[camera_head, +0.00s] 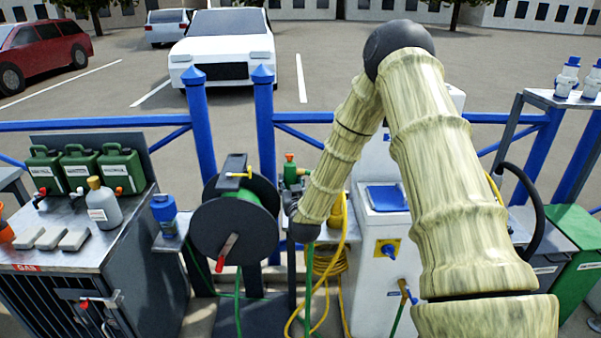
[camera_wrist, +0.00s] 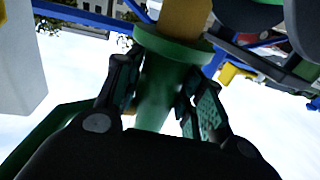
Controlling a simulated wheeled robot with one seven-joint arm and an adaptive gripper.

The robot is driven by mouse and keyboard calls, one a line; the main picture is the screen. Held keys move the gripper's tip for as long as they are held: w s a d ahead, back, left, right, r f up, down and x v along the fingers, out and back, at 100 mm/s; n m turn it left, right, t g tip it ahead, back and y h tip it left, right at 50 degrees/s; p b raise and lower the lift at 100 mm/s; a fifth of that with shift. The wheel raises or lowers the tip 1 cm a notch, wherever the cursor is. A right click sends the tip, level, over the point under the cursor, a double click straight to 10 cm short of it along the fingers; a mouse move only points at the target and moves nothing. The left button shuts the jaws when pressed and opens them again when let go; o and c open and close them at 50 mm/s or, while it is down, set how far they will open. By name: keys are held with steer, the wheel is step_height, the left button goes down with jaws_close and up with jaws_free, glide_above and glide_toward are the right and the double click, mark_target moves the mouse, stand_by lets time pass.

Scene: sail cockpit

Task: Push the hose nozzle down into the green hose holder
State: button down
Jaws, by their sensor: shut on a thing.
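The hose nozzle's green, flanged body (camera_wrist: 158,85) is between my gripper's fingers in the wrist view, with a yellow-orange part (camera_wrist: 186,17) beyond its flange. My gripper (camera_wrist: 155,100) is shut on this body, with a dark finger on each side. In the head view a green piece with an orange-red top (camera_head: 290,172) stands upright just behind and left of my wrist. I cannot tell the green hose holder apart from the nozzle, nor whether the two touch. A green hose (camera_head: 308,270) hangs below my wrist.
A black hose reel (camera_head: 235,240) stands close to the left of my gripper. A coiled yellow hose (camera_head: 327,262) hangs just to the right, beside a white pedestal (camera_head: 372,280). A blue railing (camera_head: 100,126) runs behind. A metal cabinet (camera_head: 70,260) with green canisters is at left.

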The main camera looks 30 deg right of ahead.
mark_target(301, 173)
steer(key=shift+m+h, duration=0.3)
steer(key=shift+m, duration=0.1)
steer(key=d, duration=0.1)
steer(key=d+r, duration=0.1)
steer(key=d, duration=0.1)
steer(key=w+d+r, duration=0.1)
steer(key=shift+d, duration=0.3)
steer(key=shift+f+b, duration=1.65)
steer(key=shift+f, duration=1.3)
steer(key=shift+s+a, duration=0.1)
steer(key=shift+s, duration=0.05)
steer(key=shift+f+b, duration=0.4)
steer(key=shift+f, duration=0.1)
steer(key=c, duration=1.2)
jaws_free()
steer(key=shift+o, duration=0.2)
steer(key=shift+s, duration=0.15)
steer(key=v, duration=1)
steer(key=shift+s+a+p, duration=0.25)
steer(key=shift+s+p, duration=0.1)
steer(key=shift+p, duration=0.1)
